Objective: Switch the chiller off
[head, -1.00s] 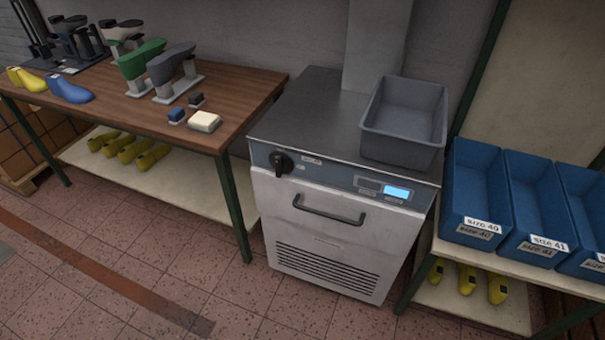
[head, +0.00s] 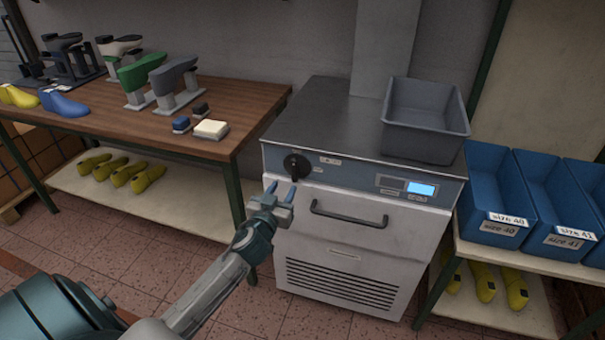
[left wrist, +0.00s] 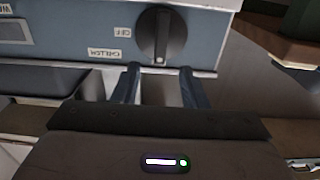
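The chiller (head: 345,245) is a white and steel cabinet with a grey-blue control strip. Its black round knob (head: 297,166) is at the left of the strip, and a lit blue display (head: 421,189) is at the right. In the left wrist view the knob (left wrist: 161,36) has an upright grip bar with a pale mark, beside labels that seem to read "OFF" and "CHILLER". My left gripper (head: 281,192) is just below and in front of the knob, its fingers apart and empty. The left wrist view shows the open fingers (left wrist: 160,84) below the knob, apart from it. My right gripper is not in view.
A grey bin (head: 425,120) stands on the chiller's top at the right. A wooden bench (head: 110,105) with shoe lasts and clamps stands at the left. A rack with blue size bins (head: 490,200) stands at the right. The tiled floor in front is free.

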